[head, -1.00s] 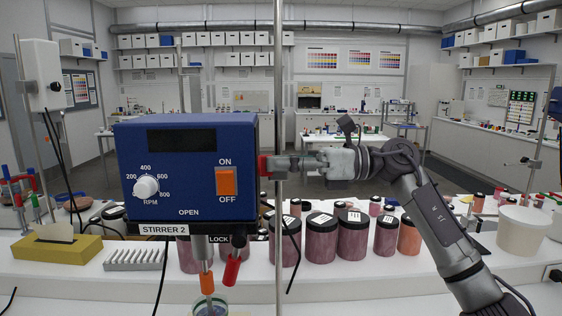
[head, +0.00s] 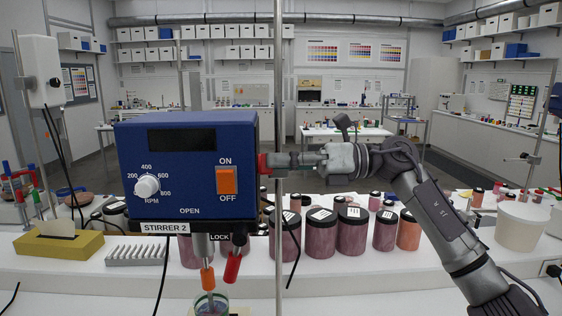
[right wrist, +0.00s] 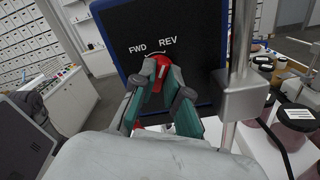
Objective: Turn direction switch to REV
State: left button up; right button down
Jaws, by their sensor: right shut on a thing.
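The blue stirrer box (head: 190,205), labelled STIRRER 2, is at the left of the head view. Its red direction switch (head: 262,163) sticks out of its right side. In the right wrist view the red switch (right wrist: 161,76) sits on the dark side panel (right wrist: 195,75), below the printed words FWD and REV. A pale mark shows on the knob, leaning towards the REV side. My right gripper (head: 272,162) is shut on the switch, with its fingers on either side of it in the wrist view (right wrist: 160,72). My left gripper is not in view.
A metal stand rod (head: 279,100) rises just right of the box, close to my right fingers; its clamp (right wrist: 243,94) shows in the wrist view. Lidded pigment jars (head: 352,232) line the bench behind. A beaker (head: 210,304) stands under the stirrer.

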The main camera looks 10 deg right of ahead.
jog(key=shift+r, duration=0.1)
jog(key=c, duration=1.2)
grip_release()
jog(key=d, duration=0.4)
jog(key=s+d, duration=0.1)
jog(key=d, duration=0.3)
jog(key=s+d, duration=0.1)
jog(key=d, duration=0.3)
jog(key=shift+s, duration=0.15)
jog(key=shift+a, duration=0.1)
